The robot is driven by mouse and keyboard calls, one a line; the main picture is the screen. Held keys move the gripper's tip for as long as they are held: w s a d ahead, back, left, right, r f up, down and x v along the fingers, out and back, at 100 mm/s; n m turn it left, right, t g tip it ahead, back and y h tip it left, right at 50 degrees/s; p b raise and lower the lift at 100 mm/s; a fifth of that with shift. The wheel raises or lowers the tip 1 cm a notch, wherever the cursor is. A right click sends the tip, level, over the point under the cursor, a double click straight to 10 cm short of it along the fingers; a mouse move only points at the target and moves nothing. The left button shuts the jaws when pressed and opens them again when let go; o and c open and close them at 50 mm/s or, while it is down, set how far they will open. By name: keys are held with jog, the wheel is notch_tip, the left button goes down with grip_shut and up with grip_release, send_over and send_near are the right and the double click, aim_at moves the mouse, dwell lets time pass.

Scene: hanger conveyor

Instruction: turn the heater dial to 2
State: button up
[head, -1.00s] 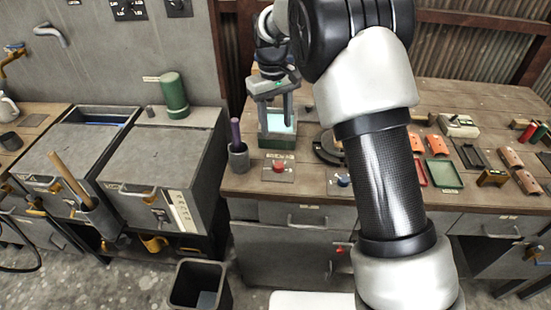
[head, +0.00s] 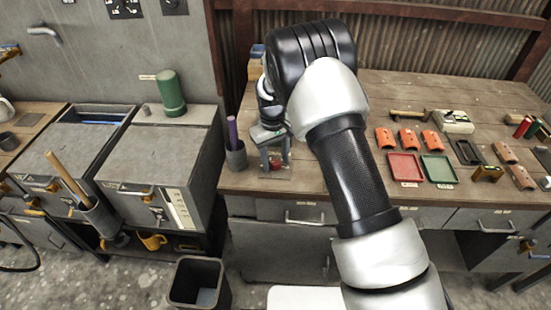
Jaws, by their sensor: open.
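A small red knob (head: 276,163) sits on a flat plate (head: 277,174) near the front left edge of the workbench. Its markings are too small to read, so I cannot tell its setting or confirm that it is the heater dial. My gripper (head: 275,160) points down over this knob with its fingers apart, one on each side in the picture. I cannot tell whether the fingers touch it. My arm hides the bench area behind and to the right of the gripper.
A grey cup (head: 236,158) with a purple-handled tool stands close to the gripper's left. Red (head: 405,167) and green (head: 438,168) trays lie right of my arm. A green cylinder (head: 171,93) stands on the left cabinet. A bin (head: 196,283) is on the floor.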

jog(key=c, duration=1.1)
jog(key=shift+o, duration=0.2)
jog(key=shift+m, duration=0.4)
jog(key=m+b, duration=0.2)
jog(key=m, duration=0.2)
jog(key=shift+f+m, duration=0.1)
jog(key=shift+m, duration=0.2)
jog(key=m+b, duration=0.1)
jog(key=m, duration=0.4)
jog(key=shift+a+g, duration=0.15)
jog(key=shift+g, duration=0.15)
jog(key=m, duration=0.6)
jog(key=shift+w+m+b, duration=0.15)
jog(key=shift+m+b, duration=0.2)
jog(key=shift+m, duration=0.05)
jog(key=m, duration=0.6)
jog(key=shift+w+y, duration=0.1)
jog(key=shift+y, duration=0.2)
jog(key=shift+m, duration=0.4)
